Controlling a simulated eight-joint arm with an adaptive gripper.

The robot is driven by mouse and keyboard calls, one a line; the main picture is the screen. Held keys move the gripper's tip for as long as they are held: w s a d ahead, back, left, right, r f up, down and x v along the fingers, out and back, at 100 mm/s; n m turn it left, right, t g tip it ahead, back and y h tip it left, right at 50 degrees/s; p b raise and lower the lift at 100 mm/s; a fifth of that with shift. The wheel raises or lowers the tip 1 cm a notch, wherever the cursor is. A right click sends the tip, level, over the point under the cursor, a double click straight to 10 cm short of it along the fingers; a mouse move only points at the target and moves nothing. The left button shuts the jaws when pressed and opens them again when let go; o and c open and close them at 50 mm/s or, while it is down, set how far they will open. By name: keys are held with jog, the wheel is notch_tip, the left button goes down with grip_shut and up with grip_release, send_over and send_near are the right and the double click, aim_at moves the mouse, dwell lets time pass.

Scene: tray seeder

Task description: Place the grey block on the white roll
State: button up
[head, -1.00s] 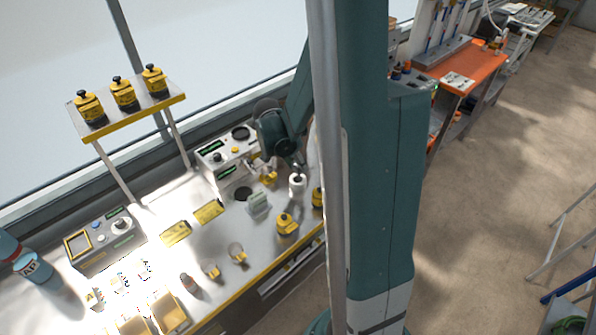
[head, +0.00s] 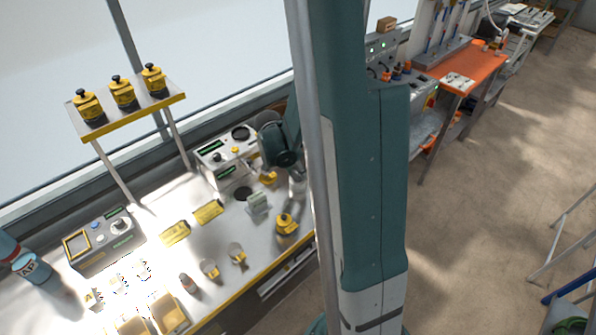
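A pale grey block-like thing (head: 258,203) stands on the bench, left of my arm's wrist; I take it for the grey block. The white roll is not clearly visible: my wrist and column cover the place right of the block. A small greyish shape shows below the wrist there, but I cannot tell whether it is the roll or part of my gripper. My dark teal wrist hangs over the bench, beyond and to the right of the block. My gripper's fingers cannot be made out, nor whether they hold anything.
A yellow knobbed weight (head: 287,223) stands near the bench's front edge. A raised shelf (head: 128,110) carries three yellow weights. Yellow plates (head: 208,212), small cups and trays occupy the left. An orange-topped bench (head: 462,66) stands farther right.

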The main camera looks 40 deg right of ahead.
jog(key=shift+f, duration=0.15)
jog(key=o, duration=0.9)
jog(key=shift+r, duration=0.25)
jog(key=p+v, duration=0.1)
jog(key=v, duration=1)
jog(key=shift+a+r, duration=0.25)
jog(key=shift+r, duration=0.1)
